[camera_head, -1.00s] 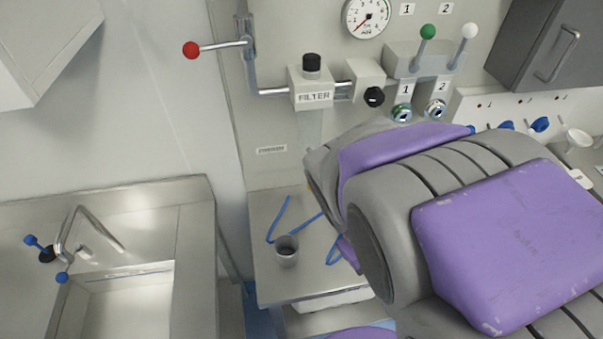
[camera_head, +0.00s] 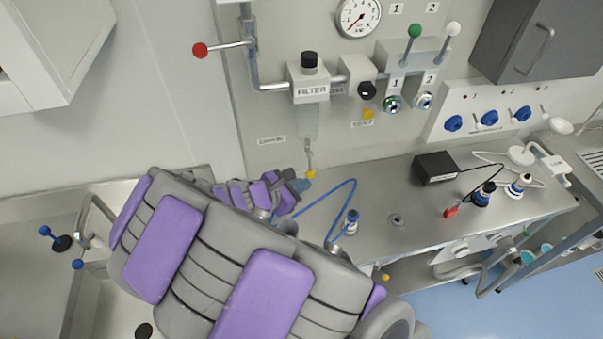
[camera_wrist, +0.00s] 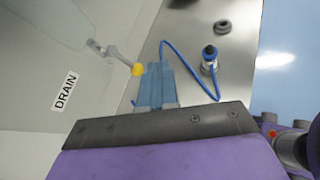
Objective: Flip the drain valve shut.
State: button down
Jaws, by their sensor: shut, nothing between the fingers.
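The drain valve (camera_head: 309,160) hangs under the filter (camera_head: 310,90) on the wall panel. It is a small metal lever with a yellow knob at its lower end. In the wrist view the drain valve's lever (camera_wrist: 114,54) slants down to the yellow knob (camera_wrist: 137,69), near a "DRAIN" label (camera_wrist: 64,91). My gripper (camera_wrist: 157,67) has its blue fingers together and empty. Its tips appear just right of the yellow knob; I cannot tell whether they touch. In the head view my gripper (camera_head: 302,182) is small and partly hidden by my arm, close below the knob.
A steel counter (camera_head: 400,190) runs below the panel. A blue hose (camera_head: 325,203) leads to a fitting (camera_head: 352,222) near my gripper. A black box (camera_head: 435,167) stands farther right. A sink tap (camera_head: 90,215) is at the left. A red-knobbed lever (camera_head: 222,47) sits above.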

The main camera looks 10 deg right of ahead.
jog(key=w+a+f+n+t+y, duration=0.1)
jog(key=a+f+n+t, duration=0.1)
jog(key=a, duration=0.4)
jog(key=f+n, duration=0.1)
jog(key=n, duration=0.1)
jog(key=shift+w+a+n+p, duration=0.3)
jog(key=shift+n, duration=0.1)
jog(key=shift+f, duration=0.1)
jog(key=b, duration=0.2)
send_near(309, 170)
jog(key=x, duration=0.5)
jog(key=shift+s+f, duration=0.15)
jog(key=shift+f, duration=0.05)
jog(key=shift+w+d+f, duration=0.1)
jog(key=shift+w+d, duration=0.4)
jog(key=shift+w, duration=0.05)
jog(key=shift+a+t+p, duration=0.25)
jog(key=shift+t+p, duration=0.05)
jog(key=shift+p, duration=0.2)
